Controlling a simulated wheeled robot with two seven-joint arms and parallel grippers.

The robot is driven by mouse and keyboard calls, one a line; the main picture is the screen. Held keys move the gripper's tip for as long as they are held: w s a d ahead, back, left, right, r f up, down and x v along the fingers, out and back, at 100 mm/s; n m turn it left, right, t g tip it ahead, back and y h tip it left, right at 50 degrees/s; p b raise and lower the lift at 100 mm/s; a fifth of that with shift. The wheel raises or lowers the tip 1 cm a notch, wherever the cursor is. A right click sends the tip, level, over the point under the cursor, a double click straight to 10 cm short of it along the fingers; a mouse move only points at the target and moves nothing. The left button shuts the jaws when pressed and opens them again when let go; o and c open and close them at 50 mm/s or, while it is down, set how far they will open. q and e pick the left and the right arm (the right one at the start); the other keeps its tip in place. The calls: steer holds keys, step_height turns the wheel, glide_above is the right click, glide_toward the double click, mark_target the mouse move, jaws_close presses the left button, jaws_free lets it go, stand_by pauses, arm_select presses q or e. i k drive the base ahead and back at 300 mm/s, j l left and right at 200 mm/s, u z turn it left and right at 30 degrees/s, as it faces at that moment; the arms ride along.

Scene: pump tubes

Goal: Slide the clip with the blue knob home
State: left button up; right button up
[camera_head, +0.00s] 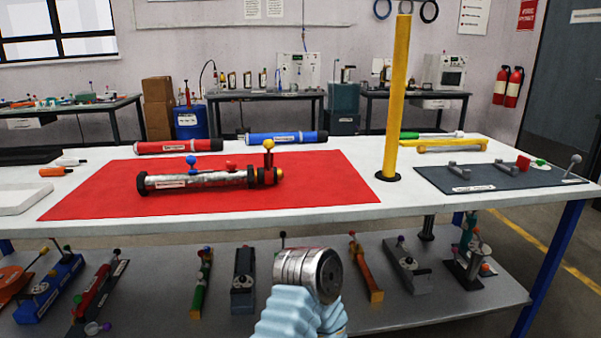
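A blue round knob (191,160) stands on a short stem near the left end of a silver pump tube (205,180). The tube lies on a red mat (330,180) on the white table. The clip under the blue knob is too small to make out, and I cannot tell how far it is seated. A red knob (231,166) sits right of the tube's middle. A yellow knob (268,145) stands upright over the dark and yellow fitting at the right end.
A tall yellow post (397,100) rises right of the red mat. Red (180,146) and blue (286,138) tubes lie behind it. A dark board (500,178) with fittings lies at right. Several devices fill the lower shelf (145,290). The mat's front is clear.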

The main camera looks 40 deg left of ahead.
mark_target(190, 160)
steer(key=u, duration=1.9)
